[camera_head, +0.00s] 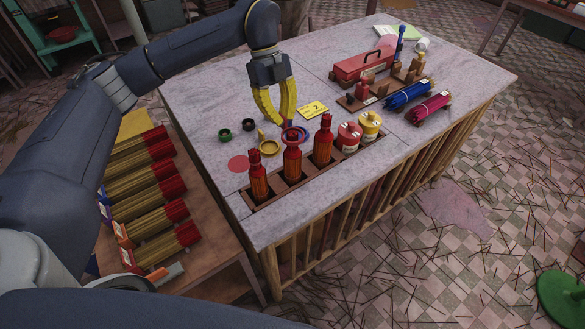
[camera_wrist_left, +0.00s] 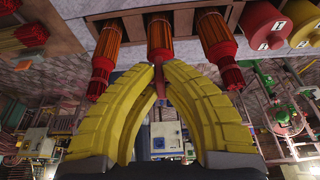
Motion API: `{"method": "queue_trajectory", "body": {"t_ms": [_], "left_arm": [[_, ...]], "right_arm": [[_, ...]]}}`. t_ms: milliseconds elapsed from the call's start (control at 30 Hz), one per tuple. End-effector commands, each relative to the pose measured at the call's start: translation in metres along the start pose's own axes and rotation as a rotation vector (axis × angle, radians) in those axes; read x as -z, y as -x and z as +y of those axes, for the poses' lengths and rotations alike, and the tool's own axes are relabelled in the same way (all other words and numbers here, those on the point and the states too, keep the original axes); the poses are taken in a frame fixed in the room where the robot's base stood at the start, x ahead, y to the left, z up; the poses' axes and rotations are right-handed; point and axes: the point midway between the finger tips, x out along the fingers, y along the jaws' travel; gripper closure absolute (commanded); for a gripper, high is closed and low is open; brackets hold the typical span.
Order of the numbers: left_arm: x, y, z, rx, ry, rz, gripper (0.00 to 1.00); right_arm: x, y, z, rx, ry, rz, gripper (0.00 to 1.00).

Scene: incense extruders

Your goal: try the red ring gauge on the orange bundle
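Three orange-red bundles stand upright in a wooden rack: a left one (camera_head: 257,180), a middle one (camera_head: 292,160) and a right one (camera_head: 323,143). They also show at the top of the left wrist view, with the middle one (camera_wrist_left: 159,35) straight ahead. The red ring gauge (camera_head: 291,136) appears at the top of the middle bundle; I cannot tell whether it is around it or just above. My left gripper (camera_head: 278,122) is beside it, its yellow fingertips close together on a thin reddish piece (camera_wrist_left: 160,78), seemingly part of the gauge. My right gripper is not in view.
A green ring (camera_head: 224,134), a dark ring (camera_head: 249,124), a brass-coloured ring (camera_head: 269,148) and a flat red disc (camera_head: 238,163) lie nearby. Red (camera_head: 348,137) and yellow (camera_head: 370,126) canisters stand right of the bundles. A red toolbox (camera_head: 362,66) sits farther back.

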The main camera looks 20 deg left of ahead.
Motion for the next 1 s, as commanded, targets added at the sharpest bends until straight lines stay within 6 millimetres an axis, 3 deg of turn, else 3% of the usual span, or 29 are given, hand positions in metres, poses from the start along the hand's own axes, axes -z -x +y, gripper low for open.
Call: {"method": "queue_trajectory", "body": {"t_ms": [1000], "left_arm": [[0.017, 0.046, 0.000, 0.000, 0.001, -0.001, 1.00]], "right_arm": [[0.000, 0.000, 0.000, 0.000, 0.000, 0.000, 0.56]]}}
